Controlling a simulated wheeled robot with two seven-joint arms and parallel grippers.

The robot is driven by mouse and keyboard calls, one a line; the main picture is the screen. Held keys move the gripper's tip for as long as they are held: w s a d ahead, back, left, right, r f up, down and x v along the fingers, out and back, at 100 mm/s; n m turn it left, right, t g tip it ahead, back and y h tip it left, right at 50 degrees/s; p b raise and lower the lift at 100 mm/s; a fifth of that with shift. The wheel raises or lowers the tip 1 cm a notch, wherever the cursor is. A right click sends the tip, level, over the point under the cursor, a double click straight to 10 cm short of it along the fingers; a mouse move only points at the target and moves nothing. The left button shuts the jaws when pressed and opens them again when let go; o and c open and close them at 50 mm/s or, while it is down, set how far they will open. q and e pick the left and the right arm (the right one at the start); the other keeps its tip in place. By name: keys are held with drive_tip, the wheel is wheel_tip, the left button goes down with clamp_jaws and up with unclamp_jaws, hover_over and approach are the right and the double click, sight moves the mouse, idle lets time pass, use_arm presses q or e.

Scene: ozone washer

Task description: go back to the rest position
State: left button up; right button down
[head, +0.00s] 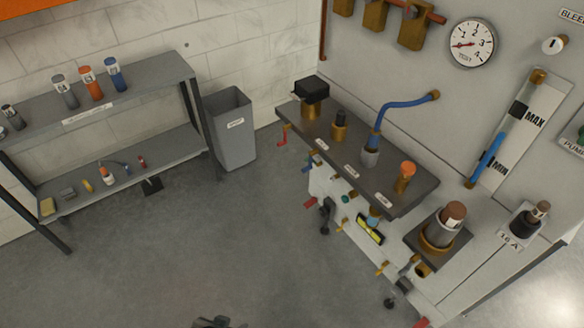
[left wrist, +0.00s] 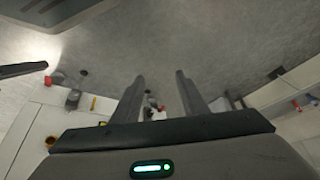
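My left gripper (left wrist: 160,82) shows in the left wrist view. Its two dark fingers stand well apart, with nothing between the tips but grey floor. Small red and white items show far beyond, low between the fingers. In the head view a small dark part, probably of mine, just enters at the bottom edge; I cannot tell which part. In the left wrist view a dark bar comes in from the left edge, and I cannot tell what it is. I cannot make out my right gripper in either view.
A workbench (head: 420,203) with valves, a blue hose (head: 405,102) and fittings stands at the right, below a gauge (head: 472,43). A grey bin (head: 232,135) stands at the back. A two-level shelf (head: 150,75) with bottles is at the left. The floor between is clear.

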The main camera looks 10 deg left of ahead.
use_arm(q)
wheel_tip(320, 180, down, 17)
drive_tip(key=s+d+t+h, duration=0.1)
drive_tip(key=s+d+t, duration=0.1)
drive_tip(key=s, duration=0.1)
drive_tip(key=shift+d+f, duration=0.2)
drive_tip(key=shift+d, duration=0.15)
idle(0.5)
